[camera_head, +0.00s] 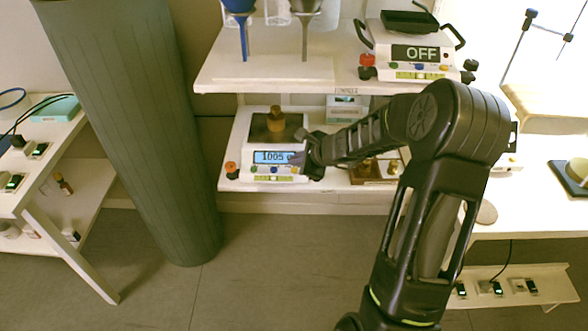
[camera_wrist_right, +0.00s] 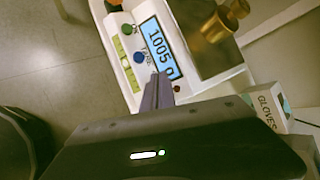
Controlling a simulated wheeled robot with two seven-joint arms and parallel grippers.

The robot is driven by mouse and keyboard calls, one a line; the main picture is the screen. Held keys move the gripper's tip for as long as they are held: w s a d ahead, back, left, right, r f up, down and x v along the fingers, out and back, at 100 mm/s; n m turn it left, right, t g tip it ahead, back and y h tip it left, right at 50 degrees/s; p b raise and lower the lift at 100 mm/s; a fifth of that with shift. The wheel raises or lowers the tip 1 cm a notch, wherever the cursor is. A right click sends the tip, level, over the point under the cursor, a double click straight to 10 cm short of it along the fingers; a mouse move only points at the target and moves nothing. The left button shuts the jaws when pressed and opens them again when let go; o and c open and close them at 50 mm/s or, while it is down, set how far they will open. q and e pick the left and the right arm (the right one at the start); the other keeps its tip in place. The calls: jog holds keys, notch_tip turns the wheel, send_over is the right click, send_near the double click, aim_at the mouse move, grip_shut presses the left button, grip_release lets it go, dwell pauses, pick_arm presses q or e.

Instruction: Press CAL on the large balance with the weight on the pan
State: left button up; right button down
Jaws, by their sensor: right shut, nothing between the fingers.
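The large balance (camera_head: 243,140) stands on the lower shelf, and its lit display (camera_head: 272,157) reads 1005 with a unit partly hidden. A brass weight (camera_head: 275,124) stands upright on its dark pan; it also shows in the right wrist view (camera_wrist_right: 218,27). My right gripper (camera_head: 304,159) is shut and empty at the right end of the balance's front panel. In the right wrist view its fingertips (camera_wrist_right: 159,78) overlap the panel beside the display. A green button (camera_wrist_right: 127,30), a blue button (camera_wrist_right: 139,57) and a small red button (camera_wrist_right: 176,88) show there. Contact with a button cannot be told.
The shelf above holds a stand with funnels (camera_head: 240,35) and another balance reading OFF (camera_head: 416,53). A GLOVES box (camera_wrist_right: 270,105) is close to the gripper. A brown wooden block (camera_head: 374,171) sits right of the balance. A green column (camera_head: 140,120) stands left; the floor in front is clear.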

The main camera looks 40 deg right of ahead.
dwell(0.7)
jog(key=shift+f+b, duration=0.4)
jog(key=shift+b, duration=0.15)
jog(key=shift+f+b, duration=0.4)
jog(key=shift+b, duration=0.05)
dwell(0.5)
jog(key=shift+r, duration=0.15)
jog(key=shift+r+p, duration=0.65)
jog(key=shift+p, duration=0.05)
notch_tip(320, 180, up, 5)
jog(key=p, duration=0.4)
dwell(0.3)
jog(key=shift+d, duration=0.1)
dwell(0.7)
